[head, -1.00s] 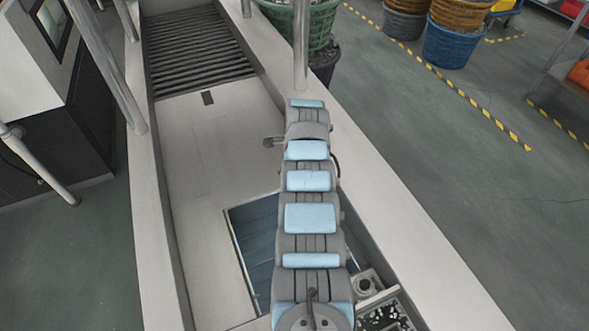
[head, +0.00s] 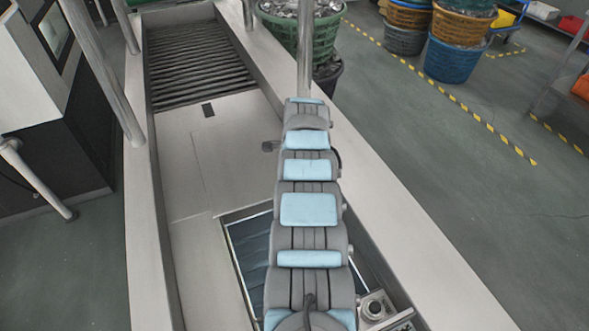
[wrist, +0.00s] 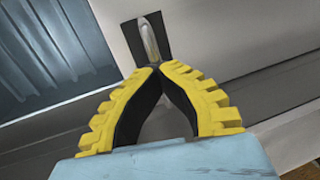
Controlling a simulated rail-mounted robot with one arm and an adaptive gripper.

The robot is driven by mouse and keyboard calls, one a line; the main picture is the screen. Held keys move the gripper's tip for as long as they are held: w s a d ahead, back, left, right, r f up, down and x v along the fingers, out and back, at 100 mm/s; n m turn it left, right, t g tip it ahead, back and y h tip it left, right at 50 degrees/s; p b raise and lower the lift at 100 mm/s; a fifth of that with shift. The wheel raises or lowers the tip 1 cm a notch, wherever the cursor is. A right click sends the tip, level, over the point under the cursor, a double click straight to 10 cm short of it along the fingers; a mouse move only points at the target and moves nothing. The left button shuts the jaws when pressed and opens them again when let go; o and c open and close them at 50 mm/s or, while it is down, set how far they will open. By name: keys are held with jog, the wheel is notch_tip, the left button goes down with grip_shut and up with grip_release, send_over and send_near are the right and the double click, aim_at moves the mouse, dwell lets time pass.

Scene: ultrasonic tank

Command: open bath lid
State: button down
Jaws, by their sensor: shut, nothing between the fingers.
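A pale flat panel, likely the bath lid (head: 235,165), lies flush in the long metal trough, beyond a dark opening (head: 250,255). In the wrist view a silver handle (wrist: 150,38) stands on a dark plate on a pale surface; the blue-grey ribbed opening (wrist: 50,50) is to its left. My gripper (wrist: 153,72) has yellow ridged fingers, with tips together just below the handle in the picture. I cannot tell whether they touch it. Nothing is visible between the tips. In the head view my arm hides part of the trough, and I cannot make out the gripper there.
A roller section (head: 195,60) fills the trough's far end. Metal posts (head: 304,50) rise from its rims. A round knob (head: 374,307) is right of my arm. A green basket (head: 298,30) and a blue basket (head: 455,57) stand beyond.

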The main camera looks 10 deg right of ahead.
jog(key=shift+s+f, duration=0.1)
jog(key=shift+f, duration=0.05)
jog(key=c, duration=1.1)
grip_release()
jog(key=shift+s, duration=0.1)
jog(key=shift+c, duration=0.2)
jog(key=shift+r, duration=0.9)
notch_tip(320, 180, up, 10)
jog(key=s, duration=0.2)
jog(key=shift+d, duration=0.25)
